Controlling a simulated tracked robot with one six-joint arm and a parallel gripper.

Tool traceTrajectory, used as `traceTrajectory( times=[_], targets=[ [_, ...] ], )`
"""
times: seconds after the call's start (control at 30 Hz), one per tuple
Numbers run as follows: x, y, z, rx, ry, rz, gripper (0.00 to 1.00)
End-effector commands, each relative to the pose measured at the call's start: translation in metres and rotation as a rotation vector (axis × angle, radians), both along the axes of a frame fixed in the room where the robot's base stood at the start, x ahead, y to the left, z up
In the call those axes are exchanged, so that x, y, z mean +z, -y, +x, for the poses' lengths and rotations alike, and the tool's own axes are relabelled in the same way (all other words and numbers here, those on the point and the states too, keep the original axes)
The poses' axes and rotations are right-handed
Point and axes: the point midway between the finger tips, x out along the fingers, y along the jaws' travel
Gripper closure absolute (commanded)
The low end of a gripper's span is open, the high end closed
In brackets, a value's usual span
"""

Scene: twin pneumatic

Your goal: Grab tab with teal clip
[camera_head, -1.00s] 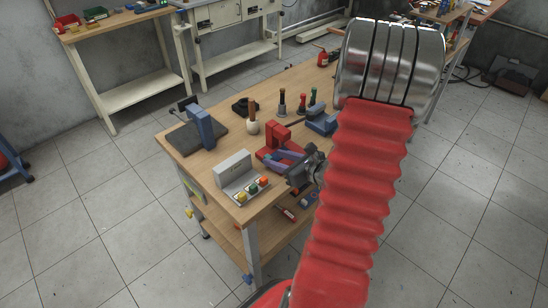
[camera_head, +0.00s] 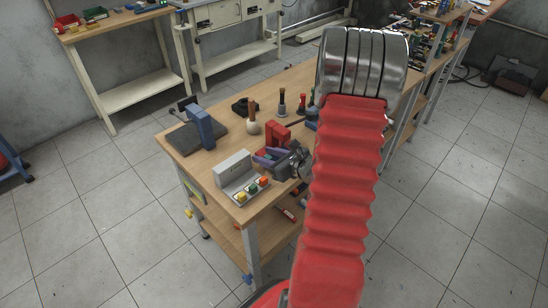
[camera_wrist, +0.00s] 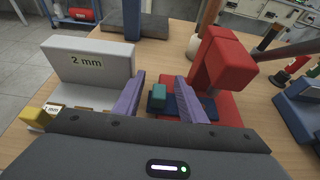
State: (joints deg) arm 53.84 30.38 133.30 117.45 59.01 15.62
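In the wrist view a small teal clip (camera_wrist: 158,95) sits on a dark blue tab (camera_wrist: 181,107). The tab lies at the red fixture (camera_wrist: 217,62), partly over its red base. My gripper (camera_wrist: 157,98) is open, with one purple finger on each side of the teal clip and a gap on both sides. The near part of the tab is hidden by my gripper body. In the head view my gripper (camera_head: 278,155) is over the workbench beside the red fixture (camera_head: 276,133); the teal clip cannot be made out there.
A grey block marked "2 mm" (camera_wrist: 92,68) stands left of my gripper, with a yellow piece (camera_wrist: 33,117) near it. A blue vise-like tool (camera_wrist: 298,100) is at the right. Upright wooden-handled tools (camera_head: 254,122) stand behind on the workbench (camera_head: 225,158).

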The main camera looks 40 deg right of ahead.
Motion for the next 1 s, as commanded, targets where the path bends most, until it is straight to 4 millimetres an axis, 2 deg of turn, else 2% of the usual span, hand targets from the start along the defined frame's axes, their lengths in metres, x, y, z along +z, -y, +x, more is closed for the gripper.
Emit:
traceTrajectory(
  times=[0.53,1.0],
  targets=[
    [-0.0002,-0.0001,0.0009,0.0,0.0,0.0,0.62],
    [-0.0001,0.0,0.0008,0.0,0.0,0.0,0.96]
  ],
)
